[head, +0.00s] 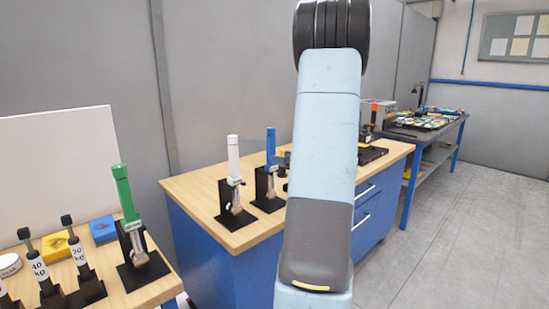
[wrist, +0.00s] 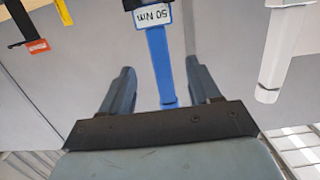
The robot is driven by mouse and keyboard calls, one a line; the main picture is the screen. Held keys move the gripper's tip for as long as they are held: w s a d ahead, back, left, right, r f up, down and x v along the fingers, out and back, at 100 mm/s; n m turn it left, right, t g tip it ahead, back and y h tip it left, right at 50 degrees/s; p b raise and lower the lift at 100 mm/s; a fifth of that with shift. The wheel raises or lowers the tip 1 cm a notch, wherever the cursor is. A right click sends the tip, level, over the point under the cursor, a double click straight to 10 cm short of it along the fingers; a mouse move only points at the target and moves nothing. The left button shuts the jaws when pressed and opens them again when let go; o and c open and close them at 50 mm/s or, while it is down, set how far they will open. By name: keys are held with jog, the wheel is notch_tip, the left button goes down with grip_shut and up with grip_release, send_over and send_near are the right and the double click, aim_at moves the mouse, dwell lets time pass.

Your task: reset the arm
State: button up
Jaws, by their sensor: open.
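My gripper (wrist: 160,66) is open in the wrist view, with one finger on each side of a blue handle. The blue-handled tool (wrist: 158,55) carries a "50 Nm" label, which reads upside down here. I cannot tell whether its handle is between the fingers or just beyond them; neither finger visibly grips it. In the head view the blue-handled tool (head: 270,146) stands upright in a black stand on the wooden-topped bench. My light-blue arm (head: 328,130) crosses the middle of that view and hides most of my gripper.
A white-handled tool (head: 234,160) stands left of the blue one; it also shows in the wrist view (wrist: 284,50). A green-handled tool (head: 125,195) and labelled black-topped items (head: 76,245) stand on the nearer left bench (head: 155,290). Open floor (head: 470,220) lies at right.

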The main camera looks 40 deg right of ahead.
jog(key=shift+s+d+r, duration=0.1)
jog(key=shift+s+r, duration=0.1)
jog(key=shift+s, duration=1.1)
jog(key=shift+s+d+r, duration=0.1)
jog(key=shift+s+r, duration=0.1)
jog(key=shift+s, duration=1.1)
jog(key=s+a+r+n+g+y, duration=0.1)
jog(key=s+a+r+g+y, duration=0.2)
jog(key=a, duration=1.1)
jog(key=a+r+n+g+y, duration=0.15)
jog(key=a+g+y, duration=0.3)
jog(key=a, duration=1.05)
jog(key=s+a+r+m+g+h, duration=0.1)
jog(key=s+a+h, duration=0.3)
jog(key=s, duration=0.5)
jog(key=s+a+m+g+h, duration=0.2)
jog(key=s+a+h, duration=0.2)
jog(key=s, duration=0.6)
jog(key=shift+a+r+h, duration=0.35)
jog(key=shift+a, duration=0.65)
